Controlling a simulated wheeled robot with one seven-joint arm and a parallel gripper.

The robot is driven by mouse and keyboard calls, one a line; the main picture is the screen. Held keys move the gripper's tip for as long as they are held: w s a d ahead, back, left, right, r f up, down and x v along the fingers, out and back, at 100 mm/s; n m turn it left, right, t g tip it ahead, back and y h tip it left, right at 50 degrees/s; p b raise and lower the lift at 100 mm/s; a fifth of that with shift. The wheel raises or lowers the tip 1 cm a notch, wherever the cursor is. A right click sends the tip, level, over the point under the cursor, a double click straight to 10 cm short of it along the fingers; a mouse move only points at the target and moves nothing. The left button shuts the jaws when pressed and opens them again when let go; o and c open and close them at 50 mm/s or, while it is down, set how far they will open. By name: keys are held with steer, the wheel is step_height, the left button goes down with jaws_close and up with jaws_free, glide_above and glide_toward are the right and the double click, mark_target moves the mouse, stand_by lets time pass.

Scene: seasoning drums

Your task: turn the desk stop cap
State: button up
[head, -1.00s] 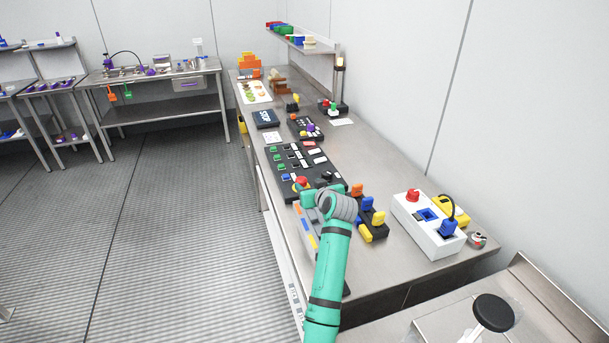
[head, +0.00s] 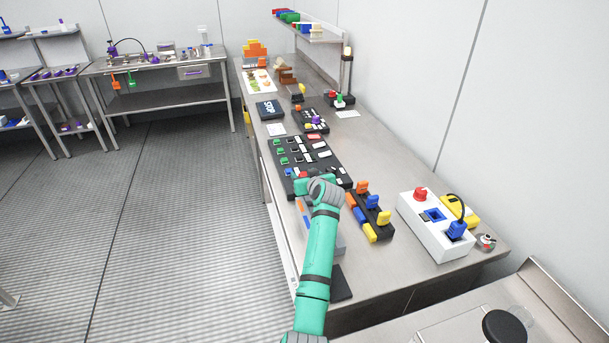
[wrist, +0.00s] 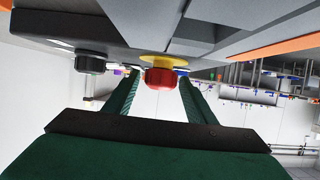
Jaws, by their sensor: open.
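A red stop cap on a yellow collar (wrist: 158,78) shows close ahead in the wrist view. It lies beyond and between the two fingertips of my gripper (wrist: 157,98), which are spread with a gap on both sides of it. I cannot tell whether the tips reach level with the cap. In the head view my gripper (head: 312,184) is over the near end of the black button panel (head: 318,158). A bit of the red cap (head: 303,174) shows there, mostly hidden behind my gripper.
A black knob (wrist: 90,64) sits left of the cap in the wrist view. Right of my arm are a block with coloured levers (head: 372,214) and a white box (head: 432,232) bearing another red button (head: 420,194). Bare metal desk (head: 400,160) lies along the wall.

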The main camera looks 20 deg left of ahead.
steer(key=c, duration=1.1)
steer(key=shift+o, duration=0.2)
steer(key=m+t+h, duration=0.1)
steer(key=m+h, duration=0.2)
steer(key=shift+a+t, duration=0.15)
steer(key=shift+t, duration=0.15)
steer(key=shift+f+m+t+h, duration=0.1)
steer(key=shift+m+t+h, duration=0.2)
steer(key=shift+m+h, duration=1.85)
steer(key=shift+h, duration=0.25)
steer(key=o, duration=1.1)
steer(key=shift+c, duration=0.2)
